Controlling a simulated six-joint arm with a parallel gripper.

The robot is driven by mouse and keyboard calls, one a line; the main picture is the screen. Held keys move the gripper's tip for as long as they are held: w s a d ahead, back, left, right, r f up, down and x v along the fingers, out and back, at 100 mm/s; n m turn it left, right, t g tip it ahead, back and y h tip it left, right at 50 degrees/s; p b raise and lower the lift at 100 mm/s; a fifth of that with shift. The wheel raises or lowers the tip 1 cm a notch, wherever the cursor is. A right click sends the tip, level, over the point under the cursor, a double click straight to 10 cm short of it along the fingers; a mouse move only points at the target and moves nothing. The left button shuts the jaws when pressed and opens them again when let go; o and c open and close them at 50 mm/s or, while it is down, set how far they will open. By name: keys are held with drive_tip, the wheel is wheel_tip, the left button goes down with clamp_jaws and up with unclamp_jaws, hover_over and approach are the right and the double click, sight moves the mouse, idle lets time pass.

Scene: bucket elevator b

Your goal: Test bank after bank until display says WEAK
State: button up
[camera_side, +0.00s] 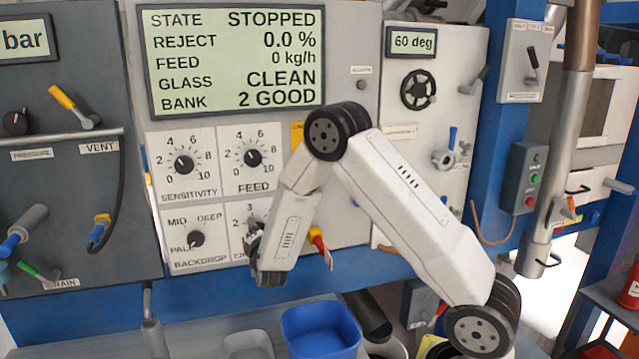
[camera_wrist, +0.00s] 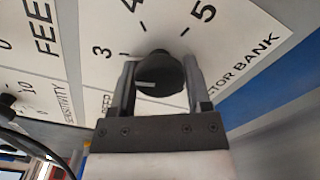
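The display (camera_side: 235,60) reads STATE STOPPED, REJECT 0.0 %, FEED 0 kg/h, GLASS CLEAN, BANK 2 GOOD. The bank dial panel (camera_side: 238,217) is at the lower right of the dials, partly hidden by my arm. In the wrist view, the black bank knob (camera_wrist: 160,76) has a white pointer mark toward the picture's left, below the printed 3. The numbers 3, 4 and 5 show; lower numbers are hidden. My gripper (camera_wrist: 160,72) has one finger on each side of the knob, with no clear gap, and appears shut on it. It also shows in the side view (camera_side: 256,243).
The sensitivity (camera_side: 184,165), feed (camera_side: 253,158) and backdrop (camera_side: 196,239) knobs are close to the bank dial. A blue bin (camera_side: 321,325) stands below.

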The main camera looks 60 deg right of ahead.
drive_tip(key=o, duration=0.3)
drive_tip(key=shift+o, duration=0.2)
drive_tip(key=shift+s+a, duration=0.1)
drive_tip(key=v, duration=0.7)
drive_tip(key=shift+s+a, duration=0.25)
drive_tip(key=shift+d, duration=0.1)
